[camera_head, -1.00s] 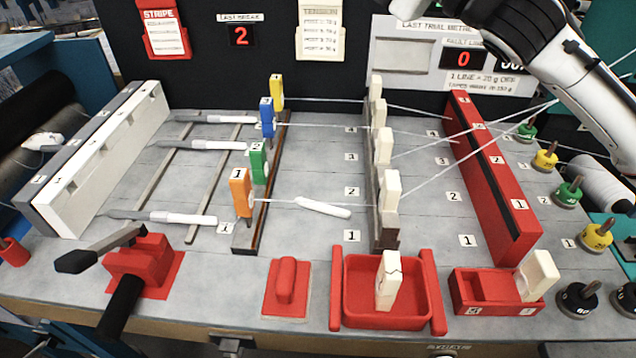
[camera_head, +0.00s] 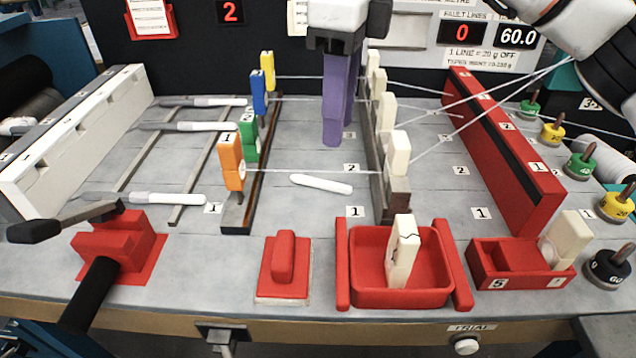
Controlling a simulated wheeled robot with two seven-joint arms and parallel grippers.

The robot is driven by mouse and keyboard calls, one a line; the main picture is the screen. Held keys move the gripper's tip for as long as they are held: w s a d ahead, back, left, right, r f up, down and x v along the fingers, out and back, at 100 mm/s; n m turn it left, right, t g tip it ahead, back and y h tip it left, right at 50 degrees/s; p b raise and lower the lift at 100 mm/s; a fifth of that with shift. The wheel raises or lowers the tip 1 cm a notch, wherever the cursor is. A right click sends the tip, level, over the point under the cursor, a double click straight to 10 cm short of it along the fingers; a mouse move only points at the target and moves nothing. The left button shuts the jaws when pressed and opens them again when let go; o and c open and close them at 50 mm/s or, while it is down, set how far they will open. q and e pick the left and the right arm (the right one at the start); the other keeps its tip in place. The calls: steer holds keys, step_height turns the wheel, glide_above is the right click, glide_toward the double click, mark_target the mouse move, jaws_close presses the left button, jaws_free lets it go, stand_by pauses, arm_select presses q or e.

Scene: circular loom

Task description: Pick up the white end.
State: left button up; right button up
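A loose white end (camera_head: 321,184), a short rounded white stick, lies on the grey bed between the row with the orange block (camera_head: 231,160) and the row of cream blocks (camera_head: 399,153). A thread runs just above it in the picture. My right gripper (camera_head: 333,140) points down with purple fingers, above and slightly right of the white end, apart from it. The fingers overlap in this view, so their opening is unclear. My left gripper is out of view.
Several grey-and-white sticks (camera_head: 168,199) lie at the left. Taut threads cross toward the red bar (camera_head: 510,150). A red tray (camera_head: 400,295) holding a cream block and a red-handled pad (camera_head: 284,265) stand in front. Coloured weights (camera_head: 581,165) line the right.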

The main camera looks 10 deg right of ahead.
glide_above(344, 186)
steer(key=f, duration=0.5)
steer(key=shift+w+a+f, duration=0.15)
steer(key=shift+w+f, duration=0.1)
steer(key=f, duration=0.3)
steer(key=shift+s+d+f, duration=0.2)
steer(key=shift+s+f, duration=0.1)
steer(key=shift+f, duration=0.55)
jaws_close()
